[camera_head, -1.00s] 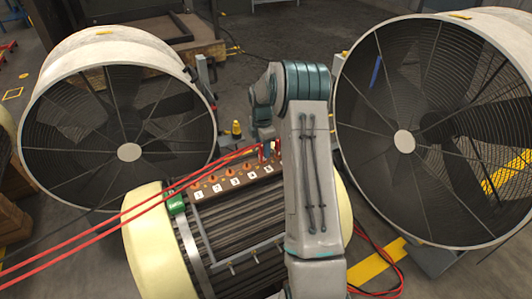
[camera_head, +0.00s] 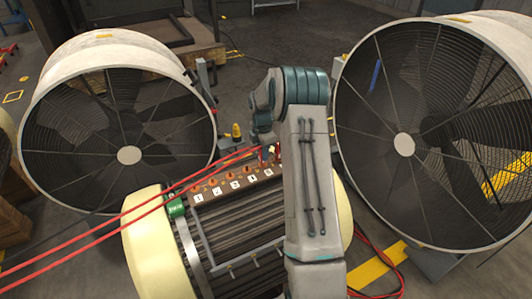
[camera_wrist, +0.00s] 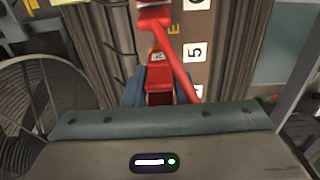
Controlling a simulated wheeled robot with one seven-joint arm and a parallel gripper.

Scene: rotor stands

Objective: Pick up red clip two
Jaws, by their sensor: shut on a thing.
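A red clip (camera_wrist: 158,80) with a small pale label sits between the two blue fingers of my gripper (camera_wrist: 158,92) in the wrist view. The fingers are shut on it. A red cable (camera_wrist: 178,62) crosses beside it. Another red clip (camera_wrist: 154,14) shows beyond it at the top edge of the wrist view. In the head view my gripper (camera_head: 266,142) is over the right end of the brown terminal strip (camera_head: 225,181), partly hidden by my arm. Which clip is number two cannot be read.
The numbered strip lies on a ribbed motor (camera_head: 235,225) with cream ends. Red cables (camera_head: 120,215) run from the strip to the lower left. Large caged fans stand at left (camera_head: 128,155) and right (camera_head: 404,145). A green block (camera_head: 175,208) sits at the strip's left end.

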